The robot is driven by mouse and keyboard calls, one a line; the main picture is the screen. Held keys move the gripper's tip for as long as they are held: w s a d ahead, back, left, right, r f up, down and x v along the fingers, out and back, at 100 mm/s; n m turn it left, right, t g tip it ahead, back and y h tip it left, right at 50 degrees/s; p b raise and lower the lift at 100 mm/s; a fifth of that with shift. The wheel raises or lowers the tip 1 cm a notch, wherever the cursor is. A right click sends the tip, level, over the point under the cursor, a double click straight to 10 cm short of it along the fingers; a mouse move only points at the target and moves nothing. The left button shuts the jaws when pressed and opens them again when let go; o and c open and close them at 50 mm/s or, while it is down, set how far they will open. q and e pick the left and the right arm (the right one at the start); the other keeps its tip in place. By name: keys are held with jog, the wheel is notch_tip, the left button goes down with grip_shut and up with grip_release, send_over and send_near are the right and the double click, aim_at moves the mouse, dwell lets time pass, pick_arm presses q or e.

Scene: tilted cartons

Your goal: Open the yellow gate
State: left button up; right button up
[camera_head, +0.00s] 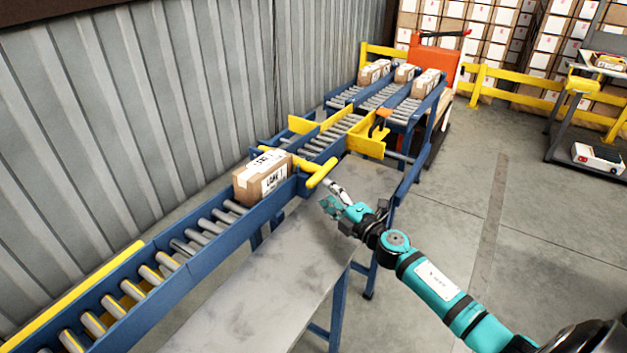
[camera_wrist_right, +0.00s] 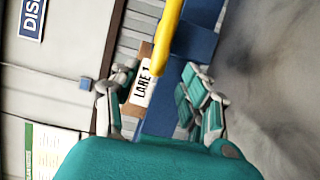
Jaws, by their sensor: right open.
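The yellow gate (camera_head: 321,174) is a bar across the blue roller conveyor (camera_head: 222,240), just in front of a brown carton (camera_head: 262,181) labelled "LANE 1". Its near end sticks out past the conveyor's side. My right gripper (camera_head: 331,196) is open and empty beside that near end, above the grey table, and looks apart from it. In the right wrist view the yellow bar (camera_wrist_right: 167,38) comes down from the top towards the space between my open fingers (camera_wrist_right: 158,82). My left gripper is not in view.
A grey table (camera_head: 262,275) runs along the conveyor's near side. Beyond the gate are yellow diverter plates (camera_head: 365,145) and several rollers leading to lanes with cartons (camera_head: 425,83). A corrugated wall (camera_head: 130,110) stands behind.

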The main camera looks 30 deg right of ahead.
aim_at(316, 183)
jog(key=w, duration=0.5)
jog(key=w+a, duration=0.1)
jog(key=w, duration=0.1)
jog(key=shift+w+a, duration=0.1)
jog(key=shift+w, duration=0.05)
grip_shut()
